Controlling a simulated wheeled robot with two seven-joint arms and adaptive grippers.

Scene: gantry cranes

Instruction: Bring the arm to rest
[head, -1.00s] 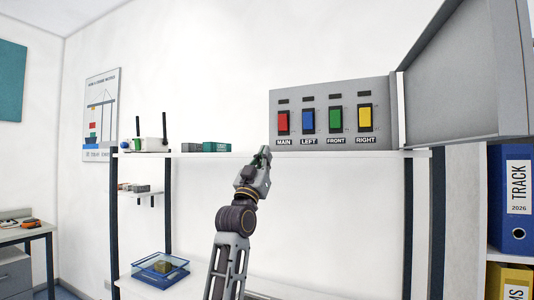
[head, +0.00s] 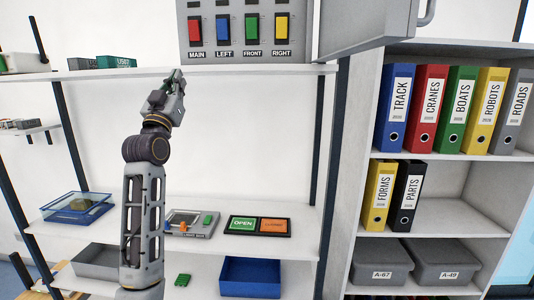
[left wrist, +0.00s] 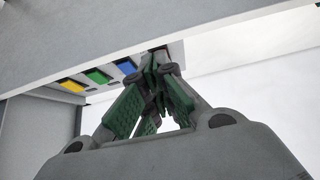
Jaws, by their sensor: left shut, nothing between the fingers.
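My left gripper (head: 174,76) is raised in front of the upper shelf's edge, below and left of the switch panel. Its fingers are shut with nothing between them. In the left wrist view the closed green-padded fingers (left wrist: 158,65) point up near the underside of the shelf. The panel (head: 184,32) carries red MAIN (head: 195,30), blue LEFT (head: 223,30), green FRONT (head: 252,30) and yellow RIGHT (head: 281,29) switches. In the wrist view, the fingertips overlap the red switch's area; I cannot tell whether they touch. My right gripper is not in view.
The upper shelf (head: 250,70) runs close by the gripper. Below are a glass-sided case (head: 75,207), a control box (head: 190,223), an OPEN/CLOSE panel (head: 258,226) and a blue bin (head: 250,278). The panel's open door (head: 365,25) juts out right, near a binder cabinet (head: 440,170).

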